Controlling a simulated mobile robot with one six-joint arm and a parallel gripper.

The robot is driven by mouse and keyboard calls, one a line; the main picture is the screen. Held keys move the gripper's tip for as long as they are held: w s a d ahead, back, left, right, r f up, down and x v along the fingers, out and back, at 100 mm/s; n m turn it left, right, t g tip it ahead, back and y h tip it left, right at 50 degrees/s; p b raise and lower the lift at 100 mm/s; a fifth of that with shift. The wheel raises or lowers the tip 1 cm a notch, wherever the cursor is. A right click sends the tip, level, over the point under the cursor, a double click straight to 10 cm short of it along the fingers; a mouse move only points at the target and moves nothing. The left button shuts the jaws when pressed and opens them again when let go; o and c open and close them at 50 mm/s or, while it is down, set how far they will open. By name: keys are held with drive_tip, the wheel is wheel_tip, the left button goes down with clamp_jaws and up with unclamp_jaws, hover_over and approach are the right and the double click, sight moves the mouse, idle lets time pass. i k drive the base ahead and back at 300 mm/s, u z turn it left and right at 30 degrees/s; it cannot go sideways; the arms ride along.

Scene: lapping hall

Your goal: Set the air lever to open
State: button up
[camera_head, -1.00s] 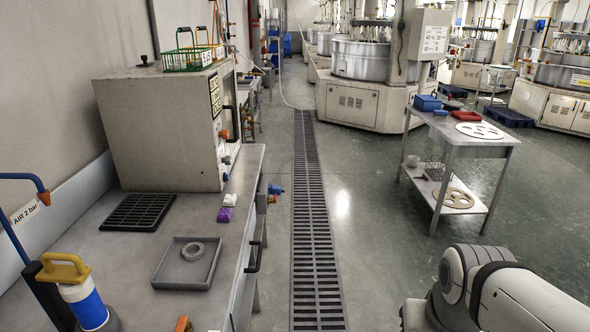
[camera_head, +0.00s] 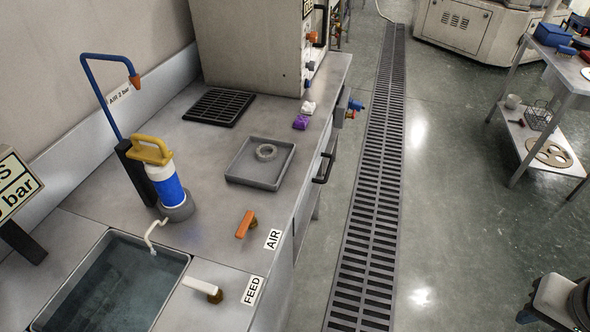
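The air lever (camera_head: 244,224) is a short orange handle on a brass-coloured base, on the bench top beside a white label reading AIR (camera_head: 273,239). It lies slanted, one end toward the upper right and the other toward the lower left. I cannot tell from this view whether that is open or shut. A white lever (camera_head: 202,286) with a brass base sits nearer, beside a label reading FEED (camera_head: 253,290). My gripper is not in view. A part of my own body shows at the lower right, well apart from the lever.
A blue and white canister (camera_head: 168,187) with a yellow handle stands behind the lever. A water-filled sink (camera_head: 112,285) is at the lower left. A grey tray (camera_head: 260,180) holds a ring. Clear floor and a drain grate (camera_head: 375,210) lie right of the bench.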

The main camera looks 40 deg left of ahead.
sight(249, 219)
drive_tip(key=z, duration=0.1)
drive_tip(key=i, duration=1.1)
drive_tip(key=u, duration=1)
drive_tip(key=k, duration=0.1)
drive_tip(key=u, duration=2.8)
drive_tip(key=i, duration=0.5)
drive_tip(key=u, duration=0.05)
